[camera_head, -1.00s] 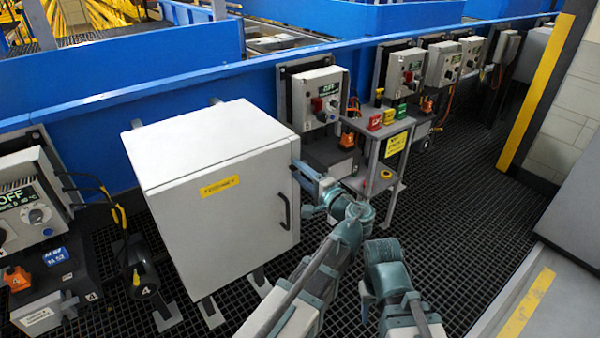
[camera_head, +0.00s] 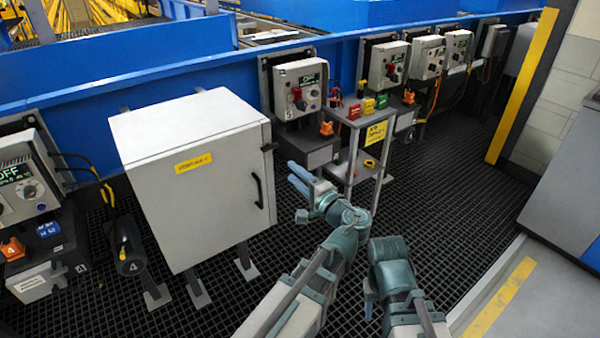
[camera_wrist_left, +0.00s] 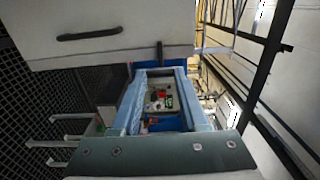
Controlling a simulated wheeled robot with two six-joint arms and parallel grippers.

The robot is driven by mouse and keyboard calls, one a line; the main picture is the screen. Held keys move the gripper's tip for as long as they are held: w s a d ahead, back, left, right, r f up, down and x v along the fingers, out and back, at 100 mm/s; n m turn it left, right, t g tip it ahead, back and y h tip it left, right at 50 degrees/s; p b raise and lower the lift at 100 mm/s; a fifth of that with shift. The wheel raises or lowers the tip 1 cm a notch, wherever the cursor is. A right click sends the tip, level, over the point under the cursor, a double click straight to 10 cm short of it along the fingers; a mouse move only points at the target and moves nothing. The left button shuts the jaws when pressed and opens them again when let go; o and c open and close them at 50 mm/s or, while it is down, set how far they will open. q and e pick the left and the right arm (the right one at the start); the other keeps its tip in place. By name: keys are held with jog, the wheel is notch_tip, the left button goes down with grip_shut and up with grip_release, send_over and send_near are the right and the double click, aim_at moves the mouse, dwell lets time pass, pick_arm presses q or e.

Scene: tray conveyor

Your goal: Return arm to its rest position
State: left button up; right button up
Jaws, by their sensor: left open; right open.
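My left arm reaches forward from the bottom middle of the head view. Its gripper (camera_head: 296,190) is open and empty, to the right of the white cabinet (camera_head: 205,205). A strip of dark floor shows between them. In the left wrist view the two blue fingers of this gripper (camera_wrist_left: 160,74) stand apart with nothing between them. The cabinet (camera_wrist_left: 110,18) fills the top left there, with its dark handle. My right gripper (camera_head: 369,300) is at the lower middle, close beside the left arm. It is mostly hidden behind its own wrist and holds nothing visible.
A grey stand (camera_head: 365,135) with coloured blocks is beyond my left gripper. Control boxes (camera_head: 298,88) line the blue conveyor side (camera_head: 180,75). The cabinet door is shut. Dark grating (camera_head: 450,200) is clear on the right, up to a grey block (camera_head: 575,180).

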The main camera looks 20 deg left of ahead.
pick_arm(q)
jog(key=shift+s+d, duration=0.3)
jog(key=shift+d, duration=0.05)
pick_arm(e)
jog(key=shift+s+d, duration=0.2)
jog(key=shift+d, duration=0.2)
pick_arm(q)
jog(key=s+d+f+n+g+h+p, duration=0.1)
jog(key=s+d+g+h+p, duration=0.4)
jog(key=s+p, duration=0.4)
jog(key=s+d+f+n+g+h+p, duration=0.1)
jog(key=s+d+n+g+h+p, duration=0.1)
jog(key=s+d+g+h+p, duration=0.4)
jog(key=s+d+h+p, duration=0.2)
jog(key=s+d+p, duration=0.1)
jog(key=s+p, duration=0.1)
jog(key=shift+d+n+p, duration=0.3)
jog(key=shift+d+p, duration=0.1)
jog(key=shift+p, duration=0.1)
pick_arm(e)
notch_tip(320, 180, up, 20)
